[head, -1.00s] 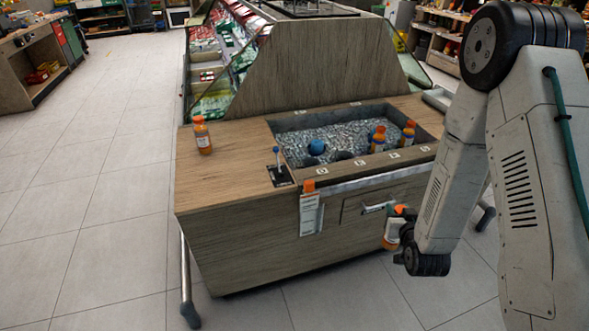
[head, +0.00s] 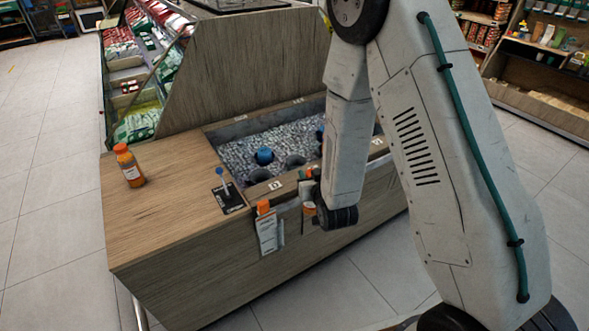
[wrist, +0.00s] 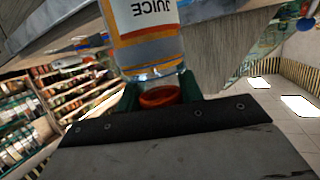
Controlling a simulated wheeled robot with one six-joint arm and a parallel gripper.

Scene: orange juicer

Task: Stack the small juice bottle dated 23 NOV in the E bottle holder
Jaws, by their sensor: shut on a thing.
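My gripper (wrist: 162,92) is shut on a juice bottle (wrist: 150,42) by its neck in the wrist view. Its red-orange cap shows between the fingers. The label reads JUICE upside down; no date can be read. In the head view the held bottle (head: 309,214) is at the bin's front side, partly hidden by my arm. The ice bin (head: 215,130) is set in the wooden counter and has several round holders, one of them an empty-looking opening (head: 295,160). White letter tags along its rim are too small to read, so I cannot tell which holder is E.
An orange-capped juice bottle (head: 130,166) stands on the counter's left part. A dark plate (head: 228,197) with a blue-topped stick lies beside the bin. A blue-topped thing (head: 264,156) sits in the ice.

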